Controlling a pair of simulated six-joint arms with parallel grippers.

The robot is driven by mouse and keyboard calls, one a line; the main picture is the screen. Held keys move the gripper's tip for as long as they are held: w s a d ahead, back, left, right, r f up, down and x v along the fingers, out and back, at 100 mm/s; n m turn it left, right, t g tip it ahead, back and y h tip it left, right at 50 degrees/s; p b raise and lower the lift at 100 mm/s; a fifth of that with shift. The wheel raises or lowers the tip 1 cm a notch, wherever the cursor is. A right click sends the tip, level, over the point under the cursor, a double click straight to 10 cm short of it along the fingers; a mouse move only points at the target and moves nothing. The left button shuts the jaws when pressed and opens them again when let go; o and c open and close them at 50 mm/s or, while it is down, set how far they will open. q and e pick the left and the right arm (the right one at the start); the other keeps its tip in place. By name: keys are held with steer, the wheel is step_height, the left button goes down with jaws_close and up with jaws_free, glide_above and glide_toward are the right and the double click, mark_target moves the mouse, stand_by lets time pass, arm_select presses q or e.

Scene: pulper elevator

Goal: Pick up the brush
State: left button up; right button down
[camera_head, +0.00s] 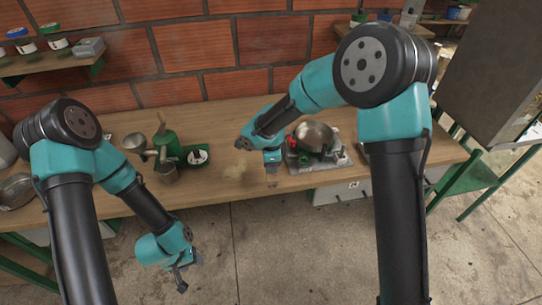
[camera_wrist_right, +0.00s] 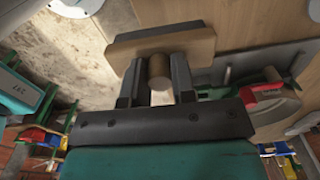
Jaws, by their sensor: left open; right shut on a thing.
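The brush (camera_wrist_right: 190,48) shows in the right wrist view as a wooden block with a dark strip along one side and a round wooden handle. My right gripper (camera_wrist_right: 158,85) is shut on the handle, one finger on each side. In the head view my right gripper (camera_head: 271,170) is at the front part of the table, left of the metal pan; the brush is small and hard to make out there. I cannot tell whether it touches the tabletop. My left gripper (camera_head: 182,276) is open and empty, low in front of the table's front edge.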

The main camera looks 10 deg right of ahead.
steer(key=s+a+r, duration=0.1)
steer(key=s, duration=0.9)
steer(key=shift+a, duration=0.1)
